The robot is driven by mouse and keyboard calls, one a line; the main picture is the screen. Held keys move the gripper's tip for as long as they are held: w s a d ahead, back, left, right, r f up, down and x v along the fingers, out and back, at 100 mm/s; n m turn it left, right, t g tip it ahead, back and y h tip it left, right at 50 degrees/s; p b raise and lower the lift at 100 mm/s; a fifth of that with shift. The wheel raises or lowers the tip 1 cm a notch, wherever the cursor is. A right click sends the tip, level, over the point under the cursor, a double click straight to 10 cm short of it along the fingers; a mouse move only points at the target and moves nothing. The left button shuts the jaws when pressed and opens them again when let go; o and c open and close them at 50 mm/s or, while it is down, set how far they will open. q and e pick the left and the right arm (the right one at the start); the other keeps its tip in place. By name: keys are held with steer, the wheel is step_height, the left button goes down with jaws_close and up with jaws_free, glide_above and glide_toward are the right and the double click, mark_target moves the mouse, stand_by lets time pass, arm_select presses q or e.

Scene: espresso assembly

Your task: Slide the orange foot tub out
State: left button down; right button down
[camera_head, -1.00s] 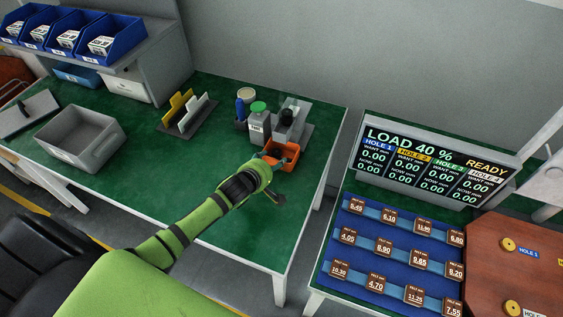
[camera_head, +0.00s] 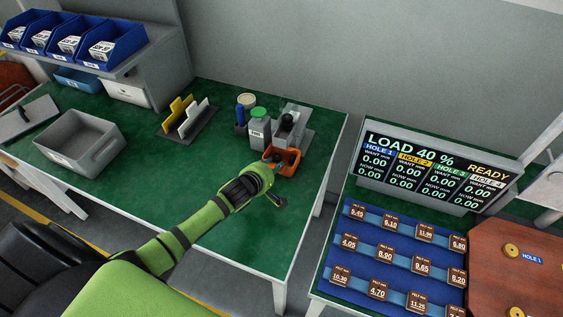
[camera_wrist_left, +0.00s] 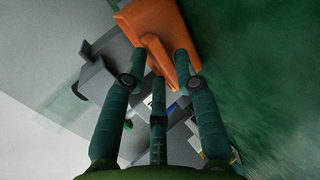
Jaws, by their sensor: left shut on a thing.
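The orange foot tub (camera_head: 291,159) stands on the green table in front of the grey machine (camera_head: 291,124). In the left wrist view the tub (camera_wrist_left: 157,22) shows with an orange tab that reaches between my fingers. My left gripper (camera_head: 272,166) is at the tub's near left side in the head view. In the left wrist view the left gripper (camera_wrist_left: 161,66) is shut on the tub's tab. Part of the tub is hidden by the gripper in the head view. My right gripper is not in view.
A grey bottle with a green cap (camera_head: 258,128) and a cream-lidded jar (camera_head: 246,101) stand left of the machine. A rack with yellow and white plates (camera_head: 188,122) and a grey bin (camera_head: 81,140) are farther left. The table's front right is clear.

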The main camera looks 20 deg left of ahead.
arm_select(q)
steer(key=shift+s+f, duration=0.3)
steer(key=shift+f, duration=0.05)
steer(key=shift+s+p, duration=0.65)
steer(key=shift+s, duration=0.35)
steer(key=shift+f, duration=0.1)
steer(key=c, duration=0.9)
jaws_free()
steer(key=shift+o, duration=0.2)
steer(key=shift+w, duration=0.15)
steer(key=shift+o, duration=0.4)
steer(key=shift+o, duration=1.1)
steer(key=shift+r, duration=0.25)
